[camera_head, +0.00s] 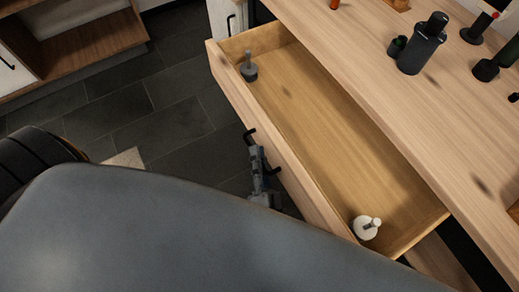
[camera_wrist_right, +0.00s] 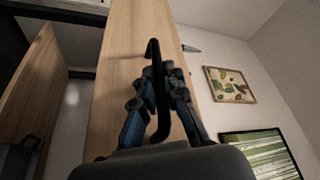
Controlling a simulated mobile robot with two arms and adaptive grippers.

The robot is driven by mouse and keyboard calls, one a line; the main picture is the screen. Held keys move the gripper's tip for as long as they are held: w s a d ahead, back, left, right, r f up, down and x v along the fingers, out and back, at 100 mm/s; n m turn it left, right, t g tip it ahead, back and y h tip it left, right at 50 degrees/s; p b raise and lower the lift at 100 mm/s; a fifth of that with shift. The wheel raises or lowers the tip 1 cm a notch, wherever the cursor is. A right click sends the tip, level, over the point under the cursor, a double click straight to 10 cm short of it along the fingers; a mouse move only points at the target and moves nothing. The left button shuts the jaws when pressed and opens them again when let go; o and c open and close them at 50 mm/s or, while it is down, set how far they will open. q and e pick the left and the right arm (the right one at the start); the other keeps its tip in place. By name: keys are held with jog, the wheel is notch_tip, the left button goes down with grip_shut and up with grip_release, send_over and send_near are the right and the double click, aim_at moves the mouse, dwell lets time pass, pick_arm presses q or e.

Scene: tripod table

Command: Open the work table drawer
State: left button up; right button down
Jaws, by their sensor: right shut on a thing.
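The work table (camera_head: 370,50) runs along the right of the head view. Its wooden drawer (camera_head: 330,140) is pulled well out, showing its inside. A grey object (camera_head: 248,70) stands in the drawer's far left corner, and a white object (camera_head: 366,228) is at its near end. My right gripper (camera_head: 260,162) is at the drawer's front, at the black handle (camera_head: 251,135). In the right wrist view the right gripper (camera_wrist_right: 158,85) is shut on the black handle (camera_wrist_right: 155,110), with the fingers on both sides of its bar. My left gripper is not in view.
Dark containers (camera_head: 422,48) and other small items stand on the table top. An open wooden shelf unit (camera_head: 90,35) is at upper left. Dark tiled floor (camera_head: 160,105) lies clear between it and the drawer.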

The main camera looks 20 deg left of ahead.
jog(key=c, duration=1.7)
grip_release()
jog(key=shift+f, duration=0.1)
jog(key=v, duration=1.2)
jog(key=shift+d, duration=0.1)
